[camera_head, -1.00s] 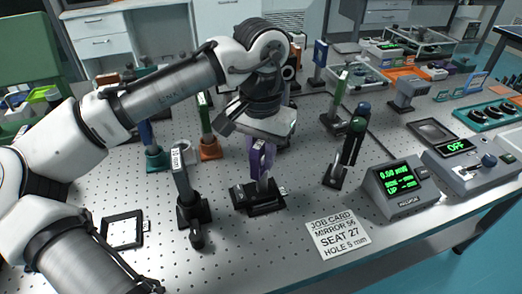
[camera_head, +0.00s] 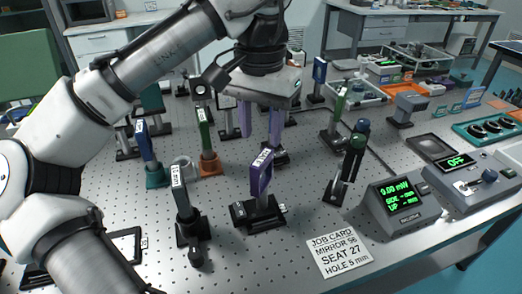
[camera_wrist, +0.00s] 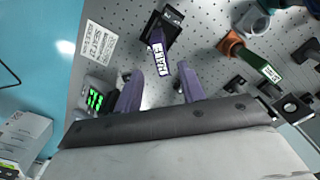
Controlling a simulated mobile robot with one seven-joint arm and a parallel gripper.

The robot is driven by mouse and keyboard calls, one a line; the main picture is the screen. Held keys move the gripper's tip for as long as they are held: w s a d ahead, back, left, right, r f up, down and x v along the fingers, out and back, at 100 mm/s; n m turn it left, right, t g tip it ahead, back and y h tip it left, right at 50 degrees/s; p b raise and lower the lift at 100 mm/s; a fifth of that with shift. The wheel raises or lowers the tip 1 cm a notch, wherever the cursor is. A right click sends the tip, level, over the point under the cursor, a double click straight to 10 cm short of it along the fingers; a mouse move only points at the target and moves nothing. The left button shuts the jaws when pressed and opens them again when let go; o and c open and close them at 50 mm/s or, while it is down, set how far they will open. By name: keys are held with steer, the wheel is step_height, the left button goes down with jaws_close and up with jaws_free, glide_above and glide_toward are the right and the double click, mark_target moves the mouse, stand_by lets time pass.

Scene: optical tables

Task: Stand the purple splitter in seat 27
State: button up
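The purple splitter (camera_head: 261,175) is a flat plate with a white label, standing upright in a black seat (camera_head: 245,219) on the perforated table. The small tag on that seat is too small to read. The splitter (camera_wrist: 158,55) also shows in the wrist view, in its black seat (camera_wrist: 173,18). My gripper (camera_head: 261,126) has two pale purple fingers, spread apart, above and behind the splitter in the head view. In the wrist view my gripper (camera_wrist: 160,90) is open and empty, with the splitter apart from both fingers.
A job card (camera_head: 339,250) reads mirror 56, seat 27, hole 5 mm. A dark post labelled 10 mm (camera_head: 183,200) stands left of the seat. A dark tilted post (camera_head: 346,170) and a power meter (camera_head: 400,204) stand to the right. An orange-based green post (camera_head: 207,145) stands behind.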

steer(key=shift+r, duration=1.2)
